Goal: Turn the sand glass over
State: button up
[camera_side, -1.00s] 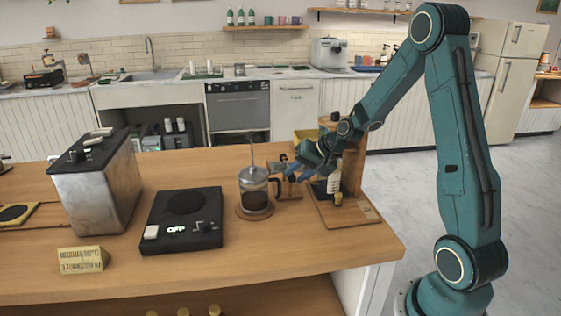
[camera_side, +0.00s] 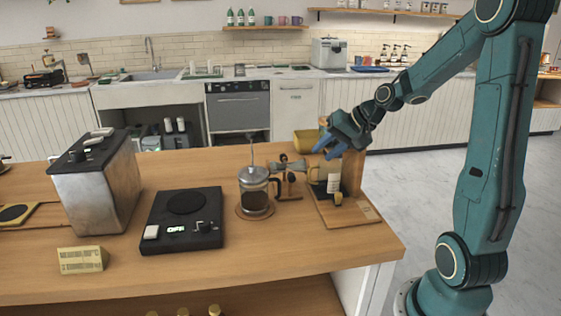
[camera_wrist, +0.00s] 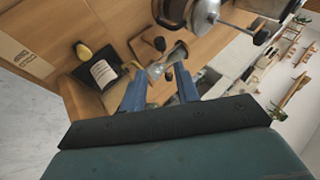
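The sand glass (camera_side: 288,166) appears as a small glass body on a wooden stand, just right of the coffee press in the side view. It seems to lie across its stand, but it is too small to tell its exact tilt or where the sand is. In the wrist view the glass (camera_wrist: 160,68) shows just beyond my fingertips, partly hidden by them. My gripper (camera_side: 329,147) is above and to the right of it in the side view, apart from it. In the wrist view its blue fingers (camera_wrist: 161,78) are spread, with nothing held between them.
A coffee press (camera_side: 254,190) stands on a round coaster left of the sand glass. A wooden stand (camera_side: 353,172) with a labelled vessel (camera_side: 332,182) is below my gripper. A yellow container (camera_side: 305,141) is behind. A black scale (camera_side: 183,220) and a metal machine (camera_side: 98,185) are left.

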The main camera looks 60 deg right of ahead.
jog(key=shift+s+r, duration=0.4)
jog(key=shift+r, duration=0.05)
jog(key=shift+w, duration=0.1)
jog(key=n+g+h, duration=0.2)
jog(key=g+h, duration=0.2)
jog(key=g, duration=0.1)
send_near(292, 175)
jog(key=s+d+r, duration=0.1)
jog(key=d, duration=0.1)
jog(key=w+a+r+g+h, duration=0.1)
jog(key=a+r, duration=0.2)
jog(key=a, duration=0.2)
jog(key=shift+a+h, duration=0.25)
jog(key=shift+h, duration=0.05)
jog(key=shift+w, duration=0.15)
jog(key=x, duration=1.3)
jog(key=shift+d+f, duration=0.2)
jog(key=shift+f, duration=0.1)
